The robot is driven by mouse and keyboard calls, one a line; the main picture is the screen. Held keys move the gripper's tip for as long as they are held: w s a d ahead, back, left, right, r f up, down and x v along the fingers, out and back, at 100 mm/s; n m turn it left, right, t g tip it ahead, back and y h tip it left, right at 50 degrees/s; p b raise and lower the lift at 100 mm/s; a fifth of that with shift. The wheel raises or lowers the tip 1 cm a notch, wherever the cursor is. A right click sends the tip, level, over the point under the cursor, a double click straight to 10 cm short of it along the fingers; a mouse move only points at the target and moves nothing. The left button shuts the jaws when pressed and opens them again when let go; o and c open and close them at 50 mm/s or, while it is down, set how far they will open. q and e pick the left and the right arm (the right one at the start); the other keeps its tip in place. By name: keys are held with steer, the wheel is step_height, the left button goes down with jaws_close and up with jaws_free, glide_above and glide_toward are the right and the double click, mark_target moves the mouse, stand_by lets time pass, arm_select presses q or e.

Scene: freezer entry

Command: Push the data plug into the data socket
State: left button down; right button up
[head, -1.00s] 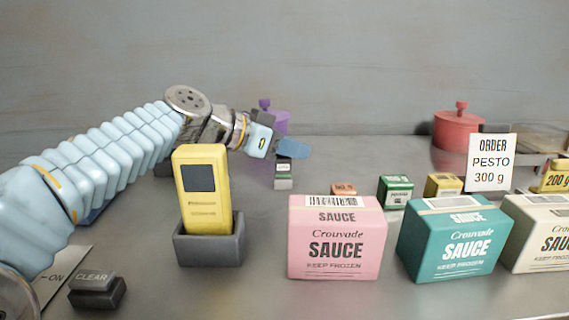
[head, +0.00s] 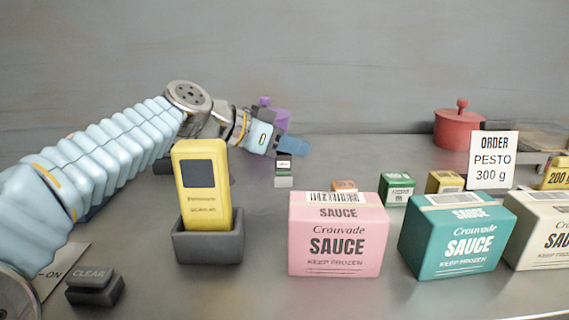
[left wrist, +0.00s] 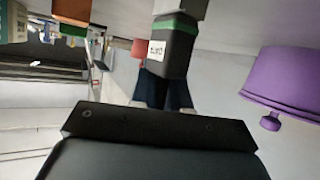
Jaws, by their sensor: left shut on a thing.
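My left gripper (head: 290,148) reaches in from the left, its blue fingers shut on a small dark block with a white label, apparently the data plug (head: 284,164). In the left wrist view the plug (left wrist: 178,55) sits between the dark fingertips (left wrist: 163,95), with its label facing the camera and a green band at its far end. A grey part (left wrist: 180,9) lies just past the band; it shows below the band in the head view too. I cannot tell whether this is the plug's tip or the data socket. My right gripper is not in view.
A purple pot (head: 272,112) stands close behind the left gripper. A yellow scanner (head: 203,190) stands in a grey holder (head: 208,245) in front of the arm. Sauce boxes, pink (head: 338,240) and teal (head: 455,240), line the front right. A red pot (head: 460,128) is behind them.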

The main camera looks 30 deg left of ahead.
arm_select(q)
steer(key=shift+r, duration=0.1)
stand_by(0.3)
steer(key=shift+r, duration=0.55)
steer(key=shift+r, duration=0.4)
stand_by(0.5)
steer(key=shift+r, duration=0.15)
steer(key=shift+r+p, duration=1.45)
steer(key=shift+r, duration=1.2)
